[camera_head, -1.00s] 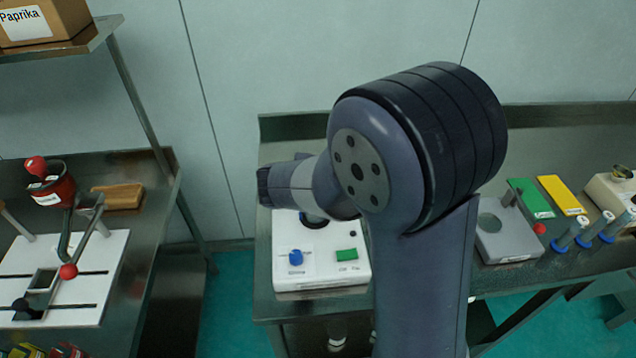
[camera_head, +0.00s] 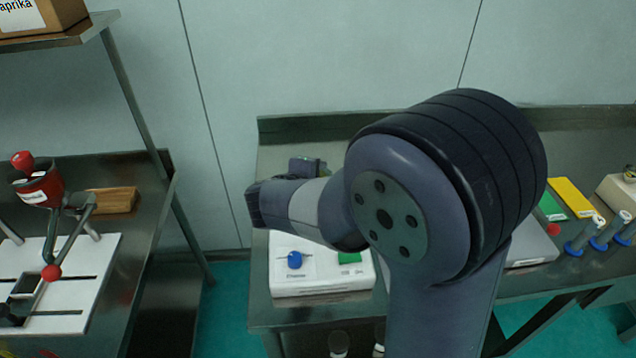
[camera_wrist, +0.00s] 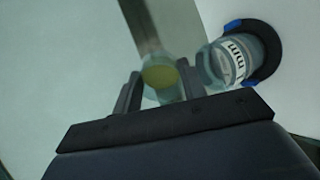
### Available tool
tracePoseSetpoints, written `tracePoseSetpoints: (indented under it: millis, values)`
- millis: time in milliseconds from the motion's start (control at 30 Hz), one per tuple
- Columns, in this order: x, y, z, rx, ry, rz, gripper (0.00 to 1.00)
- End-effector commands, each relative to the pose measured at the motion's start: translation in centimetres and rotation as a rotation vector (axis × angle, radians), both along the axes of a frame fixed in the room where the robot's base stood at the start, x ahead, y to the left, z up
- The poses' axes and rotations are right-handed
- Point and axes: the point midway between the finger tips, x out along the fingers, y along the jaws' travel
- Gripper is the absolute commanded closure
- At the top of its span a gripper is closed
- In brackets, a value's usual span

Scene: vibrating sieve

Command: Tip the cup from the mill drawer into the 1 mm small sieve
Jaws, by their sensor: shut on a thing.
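My gripper (camera_wrist: 159,70) is shut on a small translucent cup (camera_wrist: 161,85) in the wrist view. The cup has yellowish-green content or a coloured inside; I cannot tell how full it is. To its right is a clear cylinder (camera_wrist: 222,66), the small sieve, with a label ending in "mm"; the number is not readable. It sits in a dark ring with blue clips (camera_wrist: 266,58). Cup and sieve look close together, but the gap is unclear. In the head view my arm hides the cup and the sieve.
The white machine (camera_head: 320,285) with a blue knob (camera_head: 294,260) and green switch stands on the steel bench. A red hand mill (camera_head: 40,188) is on the left table. Green and yellow plates (camera_head: 572,197) and blue-based holders (camera_head: 577,248) lie to the right.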

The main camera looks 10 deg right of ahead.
Motion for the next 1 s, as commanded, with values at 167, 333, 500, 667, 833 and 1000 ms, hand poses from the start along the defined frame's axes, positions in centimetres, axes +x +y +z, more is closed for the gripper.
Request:
tracePoseSetpoints:
  millis: [167,333,500,667,833,1000]
  values:
    - [-0.07,0.05,-0.44,-0.02,-0.033,0.001,0.9]
    - [-0.15,0.13,-0.5,-0.036,-0.066,0.001,0.9]
    - [-0.21,0.16,-0.62,-0.056,-0.099,0.001,0.9]
    - [-0.27,0.18,-0.73,-0.074,-0.131,0.001,0.9]
    - [-0.37,0.25,-0.85,-0.095,-0.166,0.001,0.9]
    - [-0.49,0.31,-0.94,-0.121,-0.211,0.002,0.9]
